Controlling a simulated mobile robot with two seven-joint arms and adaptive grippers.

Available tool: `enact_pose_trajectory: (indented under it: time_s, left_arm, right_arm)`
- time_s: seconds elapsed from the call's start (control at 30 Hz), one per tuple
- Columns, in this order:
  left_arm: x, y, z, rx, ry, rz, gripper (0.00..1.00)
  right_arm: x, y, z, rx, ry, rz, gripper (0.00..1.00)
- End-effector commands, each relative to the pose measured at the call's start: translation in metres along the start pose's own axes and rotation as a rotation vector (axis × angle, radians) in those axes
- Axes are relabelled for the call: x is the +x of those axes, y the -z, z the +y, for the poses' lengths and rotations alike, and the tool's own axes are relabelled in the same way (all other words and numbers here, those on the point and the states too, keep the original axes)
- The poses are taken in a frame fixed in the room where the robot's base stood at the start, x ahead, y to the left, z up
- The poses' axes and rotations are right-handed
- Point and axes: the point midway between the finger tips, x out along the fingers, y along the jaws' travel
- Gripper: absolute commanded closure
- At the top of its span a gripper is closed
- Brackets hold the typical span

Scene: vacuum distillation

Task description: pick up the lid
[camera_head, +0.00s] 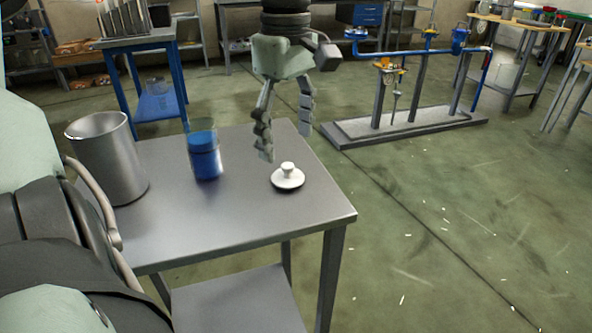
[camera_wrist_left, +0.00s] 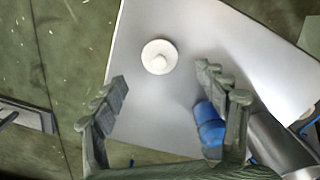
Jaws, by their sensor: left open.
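The white lid (camera_head: 288,178), a round disc with a small knob on top, lies on the metal table (camera_head: 230,230) near its right edge. It also shows in the left wrist view (camera_wrist_left: 159,57), ahead of and between the finger lines. My left gripper (camera_head: 286,146) points down above the table, just behind and above the lid, apart from it. Its fingers are spread, with nothing between them; they also show in the left wrist view (camera_wrist_left: 165,84). My right gripper is in neither view.
A glass beaker of blue liquid (camera_head: 205,160) stands left of the lid, close to one finger in the wrist view. A tall metal container (camera_head: 107,160) stands farther left. The table's front right is clear. A blue-piped stand (camera_head: 405,125) is on the floor behind.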

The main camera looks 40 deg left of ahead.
Motion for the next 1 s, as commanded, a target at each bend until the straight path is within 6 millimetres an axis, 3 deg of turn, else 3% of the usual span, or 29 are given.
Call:
enact_pose_trajectory:
  time_s: [0.4,0.7,1.0]
  left_arm:
    - [0.057,-0.002,0.000,0.000,0.003,-0.004,0.27]
    - [0.062,-0.002,0.001,-0.001,-0.002,-0.003,0.27]
    - [0.062,-0.002,0.001,0.000,-0.002,-0.003,0.63]
  right_arm:
    - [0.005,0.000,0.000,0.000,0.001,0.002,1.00]
    - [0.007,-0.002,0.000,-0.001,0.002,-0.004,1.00]
    - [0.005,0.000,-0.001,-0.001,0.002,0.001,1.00]
